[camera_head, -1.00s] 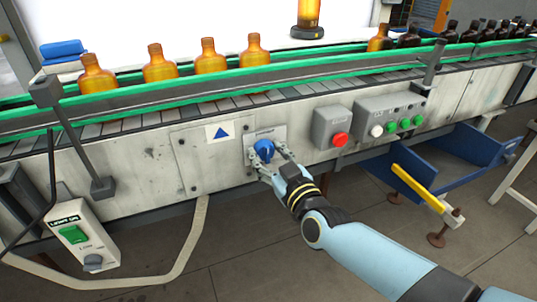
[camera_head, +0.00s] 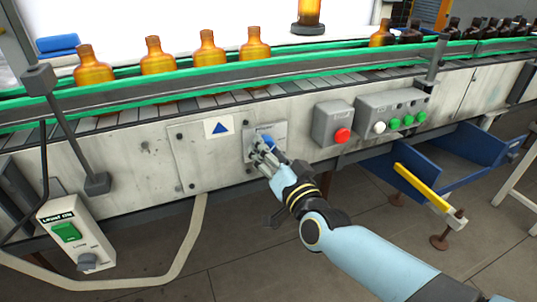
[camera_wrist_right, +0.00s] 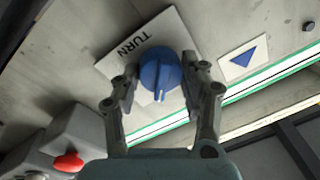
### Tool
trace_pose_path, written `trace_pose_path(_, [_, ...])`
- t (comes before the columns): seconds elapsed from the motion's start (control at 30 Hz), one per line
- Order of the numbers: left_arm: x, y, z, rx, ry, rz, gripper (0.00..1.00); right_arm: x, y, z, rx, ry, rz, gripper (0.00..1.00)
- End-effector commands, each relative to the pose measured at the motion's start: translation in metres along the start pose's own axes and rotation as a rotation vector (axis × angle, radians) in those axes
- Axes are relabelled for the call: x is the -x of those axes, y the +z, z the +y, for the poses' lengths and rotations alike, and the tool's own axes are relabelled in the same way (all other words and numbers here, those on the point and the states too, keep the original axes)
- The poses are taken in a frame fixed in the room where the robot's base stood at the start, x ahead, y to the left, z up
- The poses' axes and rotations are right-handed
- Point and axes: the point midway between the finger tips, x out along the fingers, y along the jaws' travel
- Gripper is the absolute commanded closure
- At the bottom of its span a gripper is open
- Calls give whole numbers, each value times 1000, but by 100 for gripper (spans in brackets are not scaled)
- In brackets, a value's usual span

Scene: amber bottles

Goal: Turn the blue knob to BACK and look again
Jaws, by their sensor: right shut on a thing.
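The blue knob (camera_head: 268,139) sits on a small pale plate (camera_head: 279,128) on the conveyor's front panel, partly hidden by my right gripper (camera_head: 261,145). The plate's other lettering cannot be read. My left gripper is not in view.
A grey box with a red button (camera_head: 342,135) and a panel with a white button (camera_head: 379,127) and green ones are right of the knob. Several amber bottles (camera_head: 158,58) stand on the conveyor. A blue bin (camera_head: 480,150) is low at right.

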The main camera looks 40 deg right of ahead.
Motion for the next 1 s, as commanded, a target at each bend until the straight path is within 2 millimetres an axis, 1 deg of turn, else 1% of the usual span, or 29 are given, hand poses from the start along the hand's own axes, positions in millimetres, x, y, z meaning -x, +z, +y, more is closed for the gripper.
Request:
trace_pose_path(0.1, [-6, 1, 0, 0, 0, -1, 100, 0, 2, 1, -110, 2, 9, 89])
trace_pose_path(0.6, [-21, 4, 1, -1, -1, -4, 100, 1, 3, 1, -565, 11, 46, 89])
trace_pose_path(0.8, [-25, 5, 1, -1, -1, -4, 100, 1, 3, 0, -699, 13, 57, 89])
trace_pose_path(1.0, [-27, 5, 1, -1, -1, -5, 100, 1, 3, 0, -785, 15, 64, 89])
